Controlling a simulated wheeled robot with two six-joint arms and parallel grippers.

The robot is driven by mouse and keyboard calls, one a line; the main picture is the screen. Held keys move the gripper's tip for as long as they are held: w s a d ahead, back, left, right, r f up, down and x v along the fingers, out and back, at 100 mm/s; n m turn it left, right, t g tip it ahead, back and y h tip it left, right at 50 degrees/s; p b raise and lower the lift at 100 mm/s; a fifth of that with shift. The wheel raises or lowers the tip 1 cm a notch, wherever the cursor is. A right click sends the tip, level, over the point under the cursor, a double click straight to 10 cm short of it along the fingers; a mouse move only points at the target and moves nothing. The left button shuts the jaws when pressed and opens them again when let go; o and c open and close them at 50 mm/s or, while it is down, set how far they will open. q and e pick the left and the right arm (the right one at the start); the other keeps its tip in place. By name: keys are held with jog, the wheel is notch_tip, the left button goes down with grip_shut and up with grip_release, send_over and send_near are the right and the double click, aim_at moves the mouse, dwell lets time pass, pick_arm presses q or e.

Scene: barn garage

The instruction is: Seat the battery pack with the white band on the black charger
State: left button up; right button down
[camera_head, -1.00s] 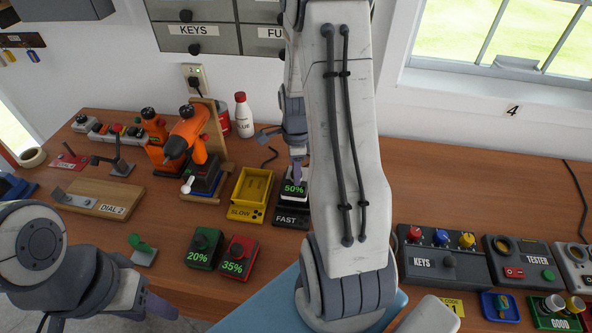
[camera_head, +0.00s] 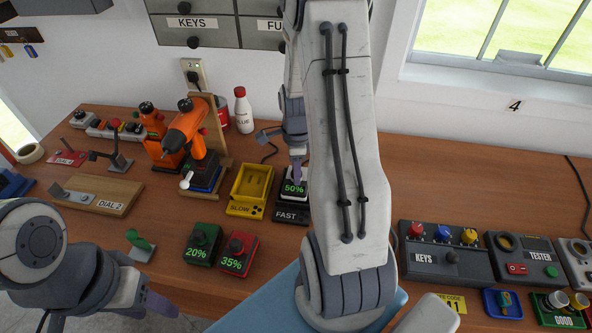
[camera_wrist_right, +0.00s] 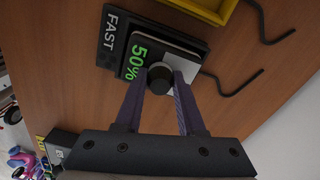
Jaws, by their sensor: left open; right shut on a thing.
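The battery pack with the white band (camera_head: 293,188) shows a green 50% and sits on the black charger (camera_head: 290,214), marked FAST. In the right wrist view, the pack (camera_wrist_right: 134,62) lies over the charger (camera_wrist_right: 110,38), with its white band beside the knob. My right gripper (camera_wrist_right: 163,78) is shut on the pack's black knob. The right arm hides part of the charger's right side in the head view. Whether the pack is fully down in the charger, I cannot tell. My left gripper (camera_head: 165,308) is open and empty at the table's front left.
A yellow SLOW charger (camera_head: 248,192) stands just left of the black one. A green-lit 20% pack (camera_head: 202,247) and a red 35% pack (camera_head: 238,254) lie in front. An orange drill (camera_head: 186,135) stands behind left. The table right of my arm is clear at the back.

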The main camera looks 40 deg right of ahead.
jog(key=shift+f+b, duration=0.3)
jog(key=shift+f, duration=0.1)
dwell(0.8)
jog(key=shift+c, duration=2.2)
grip_release()
jog(key=shift+o, duration=0.4)
jog(key=o, duration=0.4)
jog(key=shift+c, duration=0.2)
jog(key=shift+r+p, duration=4)
jog(key=shift+r, duration=0.55)
jog(key=shift+a, duration=0.1)
